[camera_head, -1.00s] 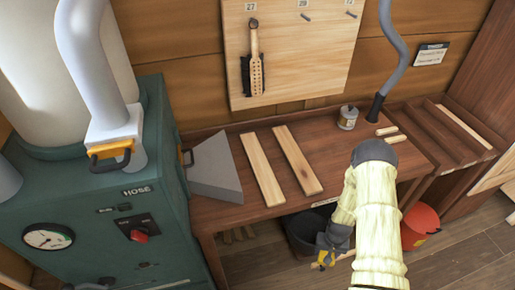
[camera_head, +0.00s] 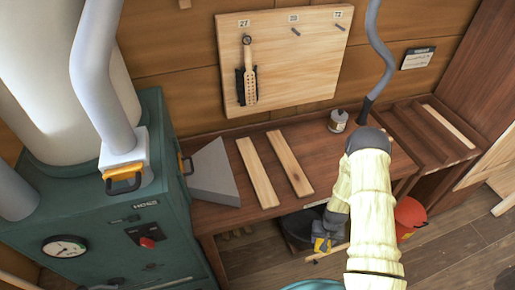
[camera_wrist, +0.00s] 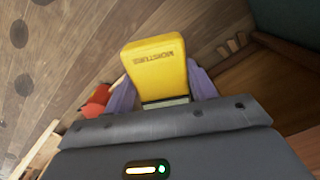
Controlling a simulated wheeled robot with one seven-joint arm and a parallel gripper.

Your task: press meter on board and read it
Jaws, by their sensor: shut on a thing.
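My gripper (camera_head: 322,243) is in front of the bench, below the level of its top. The wrist view shows it shut on a yellow moisture meter (camera_wrist: 158,65), with a purple finger on each side of it. The meter's lettering shows there, and a dark strip crosses its lower end near the jaws. Its reading cannot be made out. Two pale boards, a left one (camera_head: 257,173) and a right one (camera_head: 289,162), lie side by side on the bench, apart from the meter.
The bench (camera_head: 225,215) also bears a grey wedge-shaped hood (camera_head: 213,172) and a small can (camera_head: 338,121). A dark bucket (camera_head: 297,228) and a red bucket (camera_head: 409,215) stand below. A green machine (camera_head: 100,235) stands left. A peg board (camera_head: 285,55) hangs behind.

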